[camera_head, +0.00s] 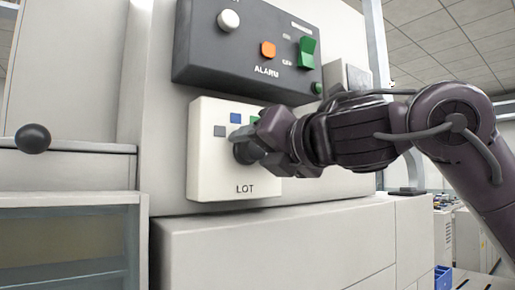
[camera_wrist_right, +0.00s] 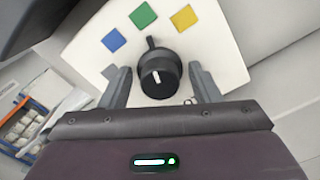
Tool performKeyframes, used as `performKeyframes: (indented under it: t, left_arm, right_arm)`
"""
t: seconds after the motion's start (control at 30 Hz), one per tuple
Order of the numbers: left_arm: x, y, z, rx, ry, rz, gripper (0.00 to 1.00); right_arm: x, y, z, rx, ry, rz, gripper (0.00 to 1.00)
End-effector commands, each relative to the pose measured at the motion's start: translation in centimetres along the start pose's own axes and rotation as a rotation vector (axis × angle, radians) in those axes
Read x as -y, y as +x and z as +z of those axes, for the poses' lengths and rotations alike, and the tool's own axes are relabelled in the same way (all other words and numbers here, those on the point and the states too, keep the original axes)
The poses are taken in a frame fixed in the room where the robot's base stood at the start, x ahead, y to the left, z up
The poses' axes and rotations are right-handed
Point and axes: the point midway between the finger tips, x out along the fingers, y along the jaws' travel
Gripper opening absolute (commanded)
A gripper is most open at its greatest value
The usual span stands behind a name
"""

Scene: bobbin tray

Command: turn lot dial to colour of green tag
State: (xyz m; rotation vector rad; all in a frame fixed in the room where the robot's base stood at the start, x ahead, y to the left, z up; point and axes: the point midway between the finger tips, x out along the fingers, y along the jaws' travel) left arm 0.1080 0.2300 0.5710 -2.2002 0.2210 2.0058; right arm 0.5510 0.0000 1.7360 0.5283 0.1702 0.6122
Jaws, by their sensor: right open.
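The lot dial (camera_head: 243,153) is a black knob on a white panel (camera_head: 215,178) marked LOT. In the right wrist view the dial (camera_wrist_right: 160,78) shows a white mark and a dark pointer, which appears to point toward a green square (camera_wrist_right: 143,16). A blue square (camera_wrist_right: 113,41) and a yellow square (camera_wrist_right: 183,18) lie either side of the green one. My right gripper (camera_wrist_right: 160,90) is open, its fingers on either side of the knob with gaps. In the head view my right gripper (camera_head: 262,140) hides part of the panel. I see no separate green tag for certain.
A dark alarm box (camera_head: 215,65) sits just above the panel, with a white knob (camera_head: 229,20), an orange button (camera_head: 268,49) and a green switch (camera_head: 306,53). A black ball knob (camera_head: 33,138) is at the left. A pale ledge (camera_head: 300,209) runs below the panel.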

Motion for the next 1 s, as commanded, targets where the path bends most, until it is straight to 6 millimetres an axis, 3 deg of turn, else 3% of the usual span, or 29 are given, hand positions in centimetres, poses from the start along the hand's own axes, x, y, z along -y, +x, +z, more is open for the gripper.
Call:
performKeyframes:
  t: [0.17, 0.53, 1.0]
  left_arm:
    - [0.0, 1.1, 0.1, 0.000, 0.001, 0.000, 0.36]
    - [0.0, 4.0, 0.4, 0.000, 0.001, 0.000, 0.36]
    - [0.0, 4.1, 0.4, 0.001, 0.001, 0.000, 0.36]
  right_arm:
    - [0.1, -1.4, -0.2, 0.002, -0.003, 0.002, 0.57]
    - [0.1, -7.0, -0.2, 0.002, -0.001, 0.001, 0.57]
    - [0.0, -7.7, 0.0, 0.000, 0.001, 0.000, 0.57]
